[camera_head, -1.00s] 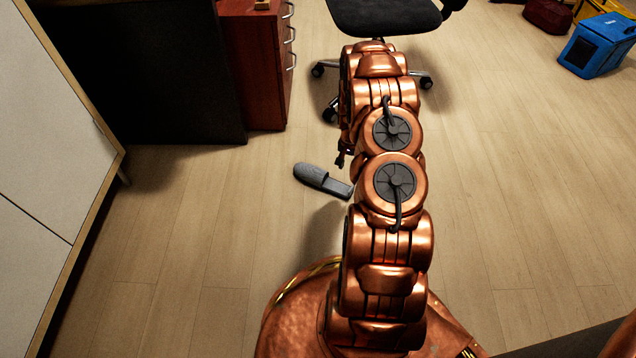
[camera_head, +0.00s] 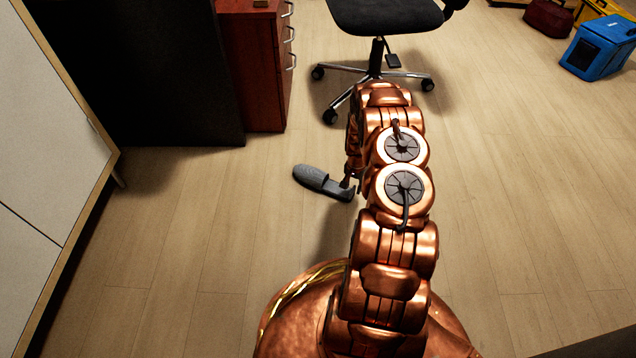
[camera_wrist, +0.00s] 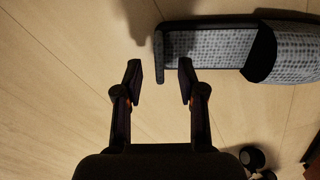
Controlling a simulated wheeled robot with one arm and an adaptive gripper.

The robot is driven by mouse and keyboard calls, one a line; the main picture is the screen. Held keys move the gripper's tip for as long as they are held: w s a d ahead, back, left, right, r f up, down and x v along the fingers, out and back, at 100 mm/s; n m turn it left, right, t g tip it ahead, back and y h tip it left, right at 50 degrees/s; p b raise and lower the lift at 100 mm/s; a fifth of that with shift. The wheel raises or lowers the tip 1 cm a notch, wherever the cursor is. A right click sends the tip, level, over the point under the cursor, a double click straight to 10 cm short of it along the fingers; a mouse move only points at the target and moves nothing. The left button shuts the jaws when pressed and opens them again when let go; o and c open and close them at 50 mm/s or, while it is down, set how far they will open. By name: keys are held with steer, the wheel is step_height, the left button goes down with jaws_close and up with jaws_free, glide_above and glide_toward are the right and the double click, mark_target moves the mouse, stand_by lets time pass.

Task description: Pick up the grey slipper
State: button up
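The grey slipper (camera_head: 322,182) lies sole down on the wooden floor, left of my arm in the head view. Its closed toe points to the upper left and its open heel is at the right end, close to my gripper (camera_head: 349,183). In the wrist view the slipper (camera_wrist: 210,47) lies across the top right, with its heel end near the middle and part of the toe cut off by the frame edge. My gripper (camera_wrist: 160,78) is open and empty. Its right fingertip is just below the heel end in the picture; whether they touch cannot be told.
An office chair (camera_head: 385,15) on a wheeled base stands beyond my arm. A red-brown drawer cabinet (camera_head: 258,70) and a black panel (camera_head: 150,75) are at the back left. A white cabinet (camera_head: 45,120) borders the left. A blue box (camera_head: 596,47) stands far right. Floor around the slipper is clear.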

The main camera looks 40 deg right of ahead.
step_height(320, 180, down, 3)
steer(key=shift+r+b, duration=0.2)
steer(key=shift+b, duration=0.2)
jaws_close()
